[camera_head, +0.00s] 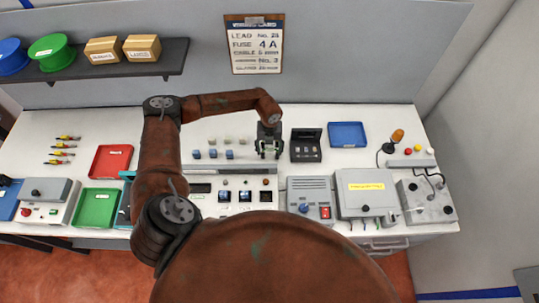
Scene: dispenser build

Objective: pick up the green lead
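Several short leads (62,146) lie in a column on the left of the white bench. They show yellow, red and dark parts, and they are too small for me to tell which one is green. My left gripper (268,155) is over the middle of the bench, far to the right of the leads. Its two fingertips are apart and I see nothing between them. My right gripper is not in view.
A red tray (110,161) and a green tray (95,208) sit right of and below the leads. Blue blocks (213,154) stand left of my gripper, a black box (306,145) right of it. Spools and cartons fill the shelf (120,70). Devices line the front.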

